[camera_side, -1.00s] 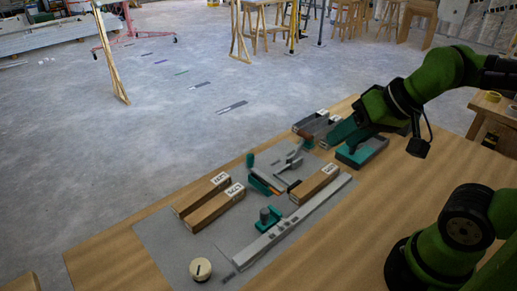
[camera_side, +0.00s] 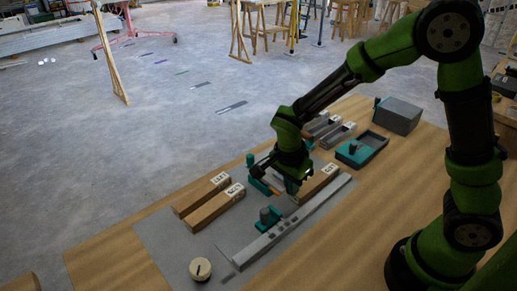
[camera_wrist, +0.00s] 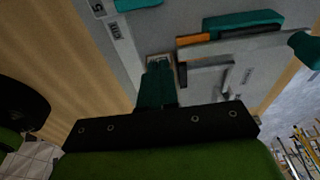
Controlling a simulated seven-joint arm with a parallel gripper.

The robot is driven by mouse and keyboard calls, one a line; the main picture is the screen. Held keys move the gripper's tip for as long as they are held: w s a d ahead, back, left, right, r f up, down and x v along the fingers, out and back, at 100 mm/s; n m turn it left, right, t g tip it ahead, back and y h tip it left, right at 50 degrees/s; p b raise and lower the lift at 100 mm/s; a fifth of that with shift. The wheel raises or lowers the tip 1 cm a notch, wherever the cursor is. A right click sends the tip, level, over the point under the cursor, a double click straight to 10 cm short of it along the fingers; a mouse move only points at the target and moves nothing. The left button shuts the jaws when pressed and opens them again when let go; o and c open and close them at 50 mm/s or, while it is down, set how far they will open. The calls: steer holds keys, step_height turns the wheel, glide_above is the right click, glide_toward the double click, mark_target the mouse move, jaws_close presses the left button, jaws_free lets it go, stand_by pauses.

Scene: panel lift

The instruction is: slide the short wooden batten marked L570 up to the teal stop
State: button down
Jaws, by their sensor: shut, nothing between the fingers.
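A short wooden batten (camera_side: 318,182) with a white end label lies along the grey metal rail; the label is too small to read. My gripper (camera_side: 292,192) is low over the batten's near-left end, hiding part of it. In the wrist view my teal fingers (camera_wrist: 157,68) are together and empty, with a pale wooden end (camera_wrist: 158,58) just beyond their tips. I cannot tell whether they touch it. A teal stop (camera_side: 268,219) sits on the rail to the left, apart from the batten; a teal edge also shows in the wrist view (camera_wrist: 137,4).
Two labelled battens (camera_side: 203,195) (camera_side: 217,208) lie left on the grey mat (camera_side: 165,240). A grey-and-teal fixture (camera_side: 258,172) stands close behind my gripper. A round knob (camera_side: 200,269) is at the front. A teal-edged tray (camera_side: 362,150) and grey box (camera_side: 400,115) stand at the back right.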

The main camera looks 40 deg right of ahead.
mark_target(320, 175)
steer(key=d, duration=1.2)
steer(key=shift+s+f, duration=0.1)
steer(key=shift+f, duration=0.3)
steer(key=shift+a+f, duration=0.1)
steer(key=shift+f, duration=0.4)
